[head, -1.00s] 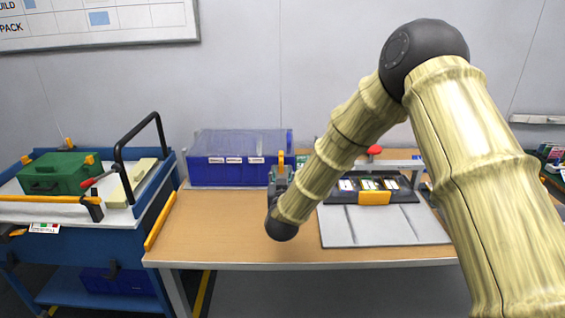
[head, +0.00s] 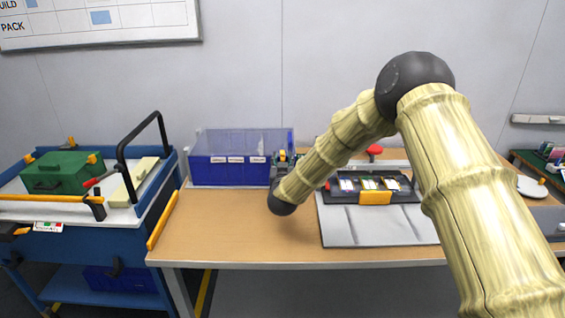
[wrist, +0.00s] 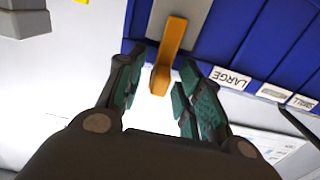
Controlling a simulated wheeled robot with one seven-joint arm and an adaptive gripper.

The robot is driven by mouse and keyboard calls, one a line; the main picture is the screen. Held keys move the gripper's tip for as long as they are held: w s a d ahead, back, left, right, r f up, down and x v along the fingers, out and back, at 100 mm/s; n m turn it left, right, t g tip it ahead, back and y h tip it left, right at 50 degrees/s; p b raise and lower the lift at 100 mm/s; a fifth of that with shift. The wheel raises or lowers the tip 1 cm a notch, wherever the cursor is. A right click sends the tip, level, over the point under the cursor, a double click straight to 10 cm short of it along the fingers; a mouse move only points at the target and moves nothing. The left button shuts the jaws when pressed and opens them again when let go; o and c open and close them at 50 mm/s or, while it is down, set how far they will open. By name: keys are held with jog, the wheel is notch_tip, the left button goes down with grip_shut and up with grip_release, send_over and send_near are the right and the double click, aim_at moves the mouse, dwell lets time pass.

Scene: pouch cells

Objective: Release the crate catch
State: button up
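The blue crate (head: 228,173) with a clear lid stands at the back of the wooden bench. In the wrist view its blue front (wrist: 275,45) carries white labels, one reading LARGE. An orange lever-like catch (wrist: 168,55) sits on a grey plate beside the labels. My gripper (wrist: 160,78) is open, with its green-padded fingers on either side of the catch's free end. Gaps show between both fingers and the catch. In the head view my gripper (head: 284,160) is at the crate's right end, small and partly hidden by my arm.
A black tray of pouch cells with an orange handle (head: 375,198) sits on a grey mat (head: 350,232) to the right. A red knob (head: 375,150) stands behind it. At left, a blue cart (head: 100,245) holds a green case (head: 62,172). The bench's front left is clear.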

grip_shut()
jog(key=shift+s+f+t+b, duration=0.15)
jog(key=shift+f+t+b, duration=0.25)
jog(key=shift+b, duration=0.85)
jog(key=shift+s+f+t+b, duration=0.1)
jog(key=shift+s+t+b, duration=0.15)
jog(key=shift+t+b, duration=0.65)
jog(key=shift+s+b, duration=0.1)
jog(key=shift+b, duration=0.65)
